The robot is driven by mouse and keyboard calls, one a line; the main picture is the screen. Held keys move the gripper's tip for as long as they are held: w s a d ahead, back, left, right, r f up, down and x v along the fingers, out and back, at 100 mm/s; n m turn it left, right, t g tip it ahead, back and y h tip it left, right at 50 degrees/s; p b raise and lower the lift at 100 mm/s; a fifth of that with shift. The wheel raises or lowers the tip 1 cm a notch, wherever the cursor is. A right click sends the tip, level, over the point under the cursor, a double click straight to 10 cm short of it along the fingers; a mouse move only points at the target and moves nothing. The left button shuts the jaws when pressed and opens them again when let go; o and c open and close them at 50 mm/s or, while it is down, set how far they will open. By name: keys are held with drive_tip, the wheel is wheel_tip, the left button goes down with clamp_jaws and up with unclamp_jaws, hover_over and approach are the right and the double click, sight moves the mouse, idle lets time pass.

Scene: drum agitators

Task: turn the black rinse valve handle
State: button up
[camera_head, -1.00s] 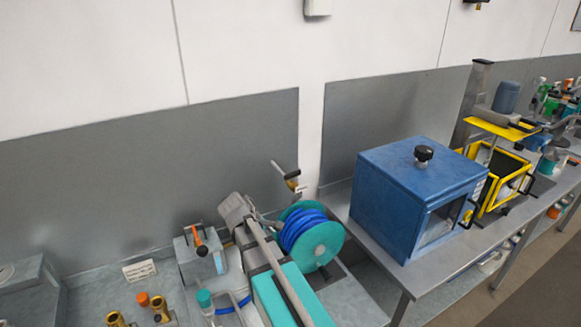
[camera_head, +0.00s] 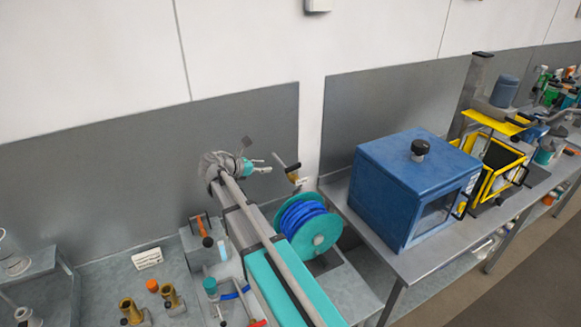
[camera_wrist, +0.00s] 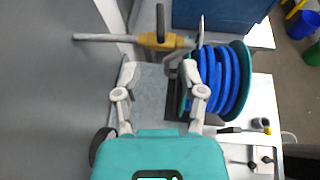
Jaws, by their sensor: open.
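The rinse valve shows in the head view as a brass body (camera_head: 293,178) by the wall panel's right edge, with a dark handle (camera_head: 292,167) on top. In the wrist view the yellow-brass valve body (camera_wrist: 165,41) lies ahead of my gripper, and its black handle (camera_wrist: 160,22) points away, toward the picture's top. A grey pipe (camera_wrist: 100,37) runs left from it to the wall. My gripper (camera_head: 266,164) is left of the valve in the head view. In the wrist view its fingers (camera_wrist: 159,76) are spread, with nothing between them, short of the valve and apart from its handle.
A hose reel with blue hose (camera_head: 304,224) stands right of my arm; it is close to the right finger in the wrist view (camera_wrist: 223,82). A blue cabinet (camera_head: 405,185) is farther right. A small box with an orange-and-black lever (camera_head: 205,236) is left of my arm.

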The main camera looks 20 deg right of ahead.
sight(292, 166)
drive_tip(key=shift+d+f, duration=0.1)
drive_tip(key=shift+d, duration=0.05)
drive_tip(key=b+x, duration=0.5)
drive_tip(key=x, duration=0.8)
drive_tip(key=shift+w+d+f, duration=0.1)
drive_tip(key=shift+d+f, duration=0.05)
drive_tip(key=shift+d, duration=0.1)
clamp_jaws()
